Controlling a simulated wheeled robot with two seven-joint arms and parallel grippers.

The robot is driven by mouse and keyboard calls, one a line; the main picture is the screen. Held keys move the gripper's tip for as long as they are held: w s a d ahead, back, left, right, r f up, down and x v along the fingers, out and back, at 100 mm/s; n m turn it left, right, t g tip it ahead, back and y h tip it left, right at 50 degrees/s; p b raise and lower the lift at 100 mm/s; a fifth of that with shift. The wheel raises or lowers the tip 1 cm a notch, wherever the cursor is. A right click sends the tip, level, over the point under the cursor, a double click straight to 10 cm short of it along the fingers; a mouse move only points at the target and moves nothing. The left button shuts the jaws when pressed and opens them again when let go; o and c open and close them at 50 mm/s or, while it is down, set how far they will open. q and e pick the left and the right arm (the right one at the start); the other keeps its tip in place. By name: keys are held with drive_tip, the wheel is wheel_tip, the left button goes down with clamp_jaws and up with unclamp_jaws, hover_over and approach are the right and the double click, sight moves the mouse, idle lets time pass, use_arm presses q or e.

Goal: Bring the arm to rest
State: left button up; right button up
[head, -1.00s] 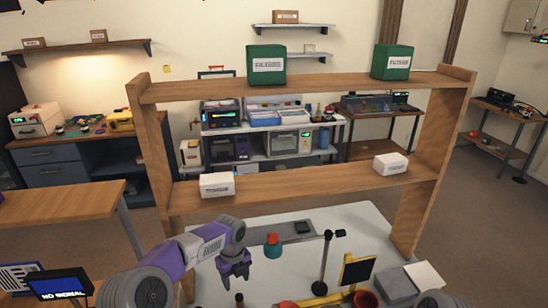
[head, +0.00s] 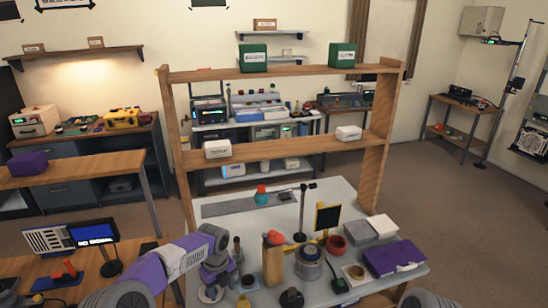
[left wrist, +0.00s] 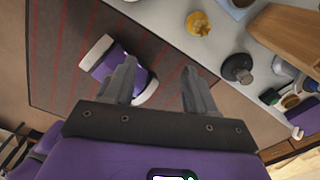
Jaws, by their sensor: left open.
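My left arm, purple and grey, reaches in from the bottom left in the head view. Its gripper (head: 216,272) hangs pointing down by the left edge of the white worktable (head: 345,195). In the left wrist view the two grey fingers of this gripper (left wrist: 158,88) are spread apart with nothing held between them. Below them I see a dark floor mat with red stripes (left wrist: 60,60) and the table's edge. My right gripper is not in view.
On the worktable stand a wooden block with an orange top (head: 273,262), a dark stand (head: 302,215), a red bowl (head: 336,244) and a purple case (head: 393,258). A wooden shelf frame (head: 280,146) rises at the back. A monitor (head: 92,235) stands at the left.

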use_arm(q)
drive_tip(key=s+d+f+n+h, duration=0.2)
drive_tip(key=s+d+f+n, duration=0.2)
drive_tip(key=s+f+n, duration=0.3)
drive_tip(key=s+d+f+n+h, duration=0.25)
drive_tip(key=s+f+n, duration=0.3)
drive_tip(key=f, duration=0.45)
drive_tip(key=s+f+n+b, duration=0.1)
drive_tip(key=s+f+n, duration=0.2)
drive_tip(key=s+n, duration=0.5)
drive_tip(key=s+f+n, duration=0.4)
drive_tip(key=s+n, duration=0.4)
drive_tip(key=n, duration=0.2)
drive_tip(key=shift+s+t+b, duration=0.2)
drive_tip(key=shift+t+b, duration=0.1)
drive_tip(key=shift+b, duration=0.05)
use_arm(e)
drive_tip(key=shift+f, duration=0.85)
use_arm(q)
drive_tip(key=shift+a+f, duration=0.1)
